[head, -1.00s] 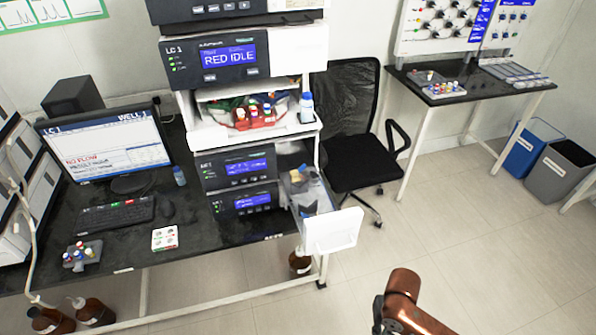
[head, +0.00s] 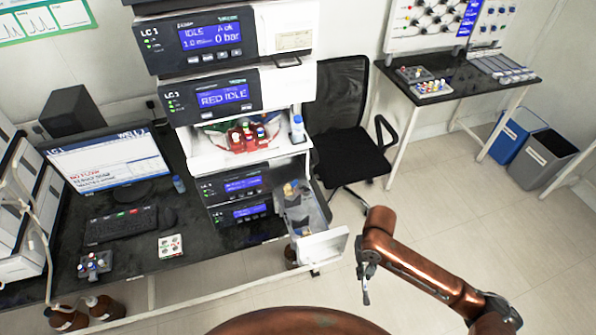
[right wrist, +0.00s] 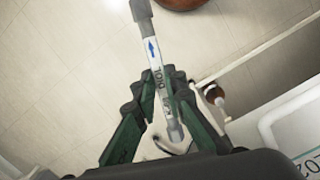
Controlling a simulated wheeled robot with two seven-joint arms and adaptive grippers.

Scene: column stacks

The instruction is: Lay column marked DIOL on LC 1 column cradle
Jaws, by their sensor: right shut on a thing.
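My right gripper (head: 365,277) hangs over the floor, to the right of the open drawer. In the right wrist view, the gripper (right wrist: 160,98) is shut on a slim column (right wrist: 152,52) with a white label, a blue arrow and the marking DIOL. The column has grey end fittings and hangs clear of everything. In the head view it shows only as a small grey rod (head: 365,296). The open drawer (head: 322,246) of the LC 1 stack has small fittings inside; I cannot make out for certain which part is the cradle. My left gripper is not in view.
The LC 1 stack (head: 225,97) stands on the dark bench with a monitor (head: 108,160) and keyboard (head: 120,224). A black chair (head: 345,150) stands behind the drawer. A side table (head: 490,85) holds several columns. Floor right of the drawer is free.

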